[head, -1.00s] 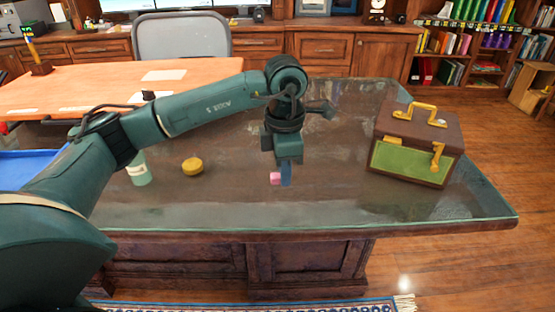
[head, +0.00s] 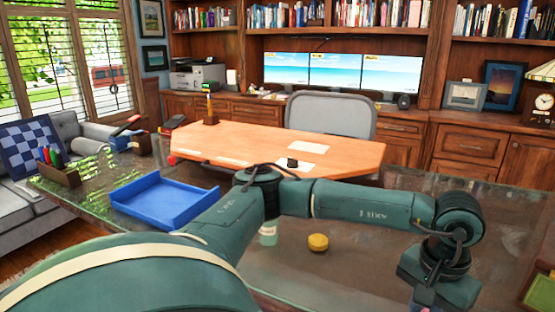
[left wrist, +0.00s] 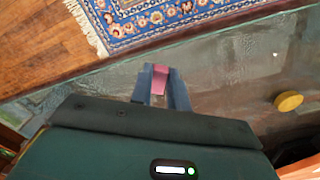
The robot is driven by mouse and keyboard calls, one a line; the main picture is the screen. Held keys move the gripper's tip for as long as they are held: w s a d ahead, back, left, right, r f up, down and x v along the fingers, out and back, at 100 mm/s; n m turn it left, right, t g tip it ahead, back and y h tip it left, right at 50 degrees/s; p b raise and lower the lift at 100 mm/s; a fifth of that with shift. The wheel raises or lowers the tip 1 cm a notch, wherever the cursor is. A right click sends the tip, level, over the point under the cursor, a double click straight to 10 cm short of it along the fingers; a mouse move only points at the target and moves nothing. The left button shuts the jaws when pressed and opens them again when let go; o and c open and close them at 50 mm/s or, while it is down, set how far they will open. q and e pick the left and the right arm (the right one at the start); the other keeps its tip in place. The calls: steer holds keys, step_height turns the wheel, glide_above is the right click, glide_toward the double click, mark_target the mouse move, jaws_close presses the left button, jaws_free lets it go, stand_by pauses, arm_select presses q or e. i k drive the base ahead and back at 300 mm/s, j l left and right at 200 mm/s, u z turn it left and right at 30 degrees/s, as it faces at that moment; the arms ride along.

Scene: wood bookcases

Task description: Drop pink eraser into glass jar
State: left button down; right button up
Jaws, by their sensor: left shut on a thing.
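My left gripper (left wrist: 160,84) is shut on the pink eraser (left wrist: 159,79), which sits between its blue fingertips in the left wrist view. In the head view this gripper is at the bottom edge, right of centre, with its fingers cut off or hidden. A pale green jar-like container (head: 268,237) with a light label stands on the glass-topped desk, its upper part behind my left arm. I cannot tell for sure that it is the glass jar. My right gripper is not in view.
A yellow round object (head: 318,242) lies on the desk right of the container; it also shows in the left wrist view (left wrist: 289,101). A blue tray (head: 165,200) and a pen holder (head: 57,172) are at the left. A green-panelled case (head: 541,294) is at the right edge.

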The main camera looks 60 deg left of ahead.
mark_target(269, 239)
steer(key=k+j, duration=0.1)
steer(key=j, duration=0.25)
steer(key=k+j, duration=0.1)
steer(key=j, duration=0.3)
steer(key=k+j, duration=0.1)
steer(key=j, duration=0.25)
steer(key=k+j, duration=0.1)
steer(key=j, duration=0.3)
